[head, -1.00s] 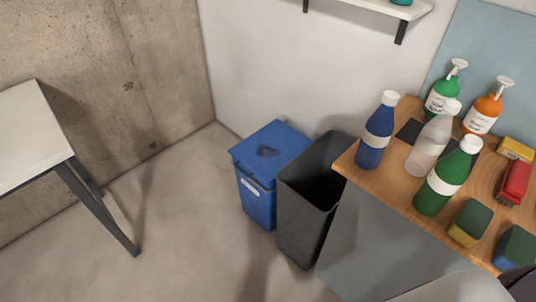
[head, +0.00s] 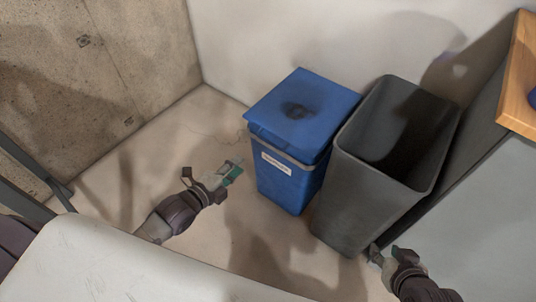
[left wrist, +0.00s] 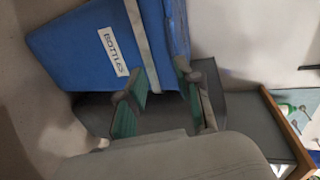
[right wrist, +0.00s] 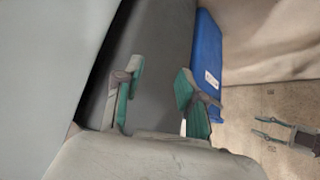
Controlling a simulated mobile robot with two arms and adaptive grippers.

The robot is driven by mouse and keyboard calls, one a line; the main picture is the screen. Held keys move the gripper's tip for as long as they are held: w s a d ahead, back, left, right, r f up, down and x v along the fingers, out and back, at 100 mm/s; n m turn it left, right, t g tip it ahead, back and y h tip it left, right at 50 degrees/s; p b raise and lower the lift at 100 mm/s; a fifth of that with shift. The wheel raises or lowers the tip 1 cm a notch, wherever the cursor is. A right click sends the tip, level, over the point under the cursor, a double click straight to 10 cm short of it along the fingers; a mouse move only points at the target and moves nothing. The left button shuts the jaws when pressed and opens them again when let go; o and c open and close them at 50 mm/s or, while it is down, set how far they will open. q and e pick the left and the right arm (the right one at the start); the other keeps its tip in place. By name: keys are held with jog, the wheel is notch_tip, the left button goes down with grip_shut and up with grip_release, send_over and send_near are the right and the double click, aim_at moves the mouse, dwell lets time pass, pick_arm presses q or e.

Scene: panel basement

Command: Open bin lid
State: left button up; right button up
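The blue bin (head: 285,180) stands on the floor by the back wall, with a white label on its front. Its blue lid (head: 304,108) is shut and has a dark mark on top. In the left wrist view the bin (left wrist: 90,50) shows sideways with its label reading BOTTLES. My left gripper (head: 232,172) is in front and to the left of the bin, apart from it; its two fingers (left wrist: 160,88) are spread and empty. My right gripper (head: 374,252) is low at the front of the grey bin; its fingers (right wrist: 160,88) are spread with nothing between them.
An open dark grey bin (head: 360,205) stands right of the blue bin, close beside it. A wooden-topped counter (head: 518,85) with grey sides is at the right. A table leg (head: 40,170) shows at the left. Floor (head: 120,180) left of the blue bin is clear.

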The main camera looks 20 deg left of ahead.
pick_arm(q)
jog(key=b, duration=0.2)
send_near(268, 142)
jog(key=w+f, duration=0.1)
jog(key=w, duration=0.2)
jog(key=shift+m, duration=0.4)
jog(key=shift+d+b+x, duration=0.15)
jog(key=shift+b+x, duration=0.45)
jog(key=shift+x, duration=1.25)
jog(key=shift+d+b+x, duration=0.15)
jog(key=shift+b+x, duration=0.4)
jog(key=shift+x, duration=1.35)
pick_arm(e)
jog(key=w+a+r+t+y, duration=0.1)
jog(key=w+a+r+t, duration=0.1)
jog(key=r+t, duration=0.3)
jog(key=w+a+r+t+y, duration=0.2)
jog(key=w+r+t, duration=0.3)
jog(key=r, duration=0.6)
jog(key=shift+w+a+r+n+t+y, duration=0.15)
jog(key=shift+w+r+n+t+y, duration=0.15)
jog(key=shift+t, duration=0.4)
pick_arm(q)
jog(key=shift+s, duration=0.1)
grip_shut()
